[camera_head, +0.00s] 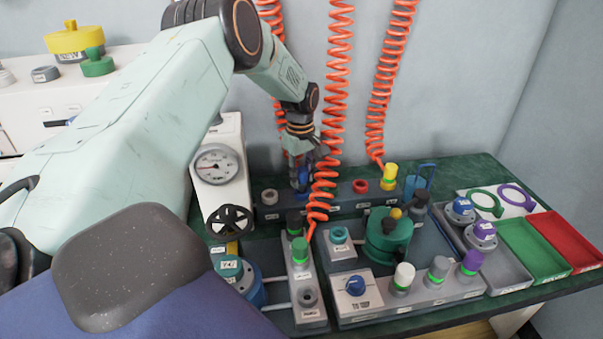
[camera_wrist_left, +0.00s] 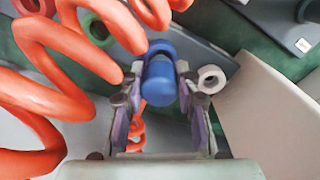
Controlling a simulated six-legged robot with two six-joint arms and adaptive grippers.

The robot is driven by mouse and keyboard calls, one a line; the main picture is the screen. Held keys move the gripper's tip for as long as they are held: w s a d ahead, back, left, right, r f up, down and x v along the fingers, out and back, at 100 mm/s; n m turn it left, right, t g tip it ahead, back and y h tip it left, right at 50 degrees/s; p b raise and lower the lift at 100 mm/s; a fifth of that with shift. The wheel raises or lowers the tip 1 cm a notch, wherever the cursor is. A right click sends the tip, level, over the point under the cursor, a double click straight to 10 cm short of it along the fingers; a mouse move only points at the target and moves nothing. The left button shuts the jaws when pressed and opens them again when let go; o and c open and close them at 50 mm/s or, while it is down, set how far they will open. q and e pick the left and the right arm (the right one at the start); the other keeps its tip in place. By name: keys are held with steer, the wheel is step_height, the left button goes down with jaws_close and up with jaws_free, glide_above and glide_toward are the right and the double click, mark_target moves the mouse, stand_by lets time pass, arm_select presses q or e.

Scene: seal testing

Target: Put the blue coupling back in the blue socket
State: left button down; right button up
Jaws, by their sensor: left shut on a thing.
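My left gripper (camera_head: 301,160) reaches down over the long grey rack (camera_head: 336,199) at the back of the bench. It is shut on the blue coupling (camera_wrist_left: 159,83), which sits between the two fingers in the left wrist view. A blue rounded part (camera_wrist_left: 160,49), apparently the blue socket, shows directly beyond the coupling and lines up with it. In the head view the fingers and an orange hose partly hide the coupling and socket. I cannot tell whether the coupling is seated or just above. My right gripper is not in view.
Coiled orange hoses (camera_head: 339,100) hang close beside the left gripper. The rack also has a white socket (camera_head: 269,197), a red socket (camera_head: 360,186) and a yellow coupling (camera_head: 389,172). A gauge (camera_head: 216,164) stands left. Green (camera_head: 534,248) and red (camera_head: 568,238) trays lie right.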

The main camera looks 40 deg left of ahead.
arm_select(q)
steer(key=shift+f, duration=0.95)
steer(key=c, duration=0.9)
jaws_free()
steer(key=shift+o, duration=0.2)
step_height(320, 180, up, 12)
steer(key=shift+s+r, duration=0.1)
steer(key=shift+s, duration=0.05)
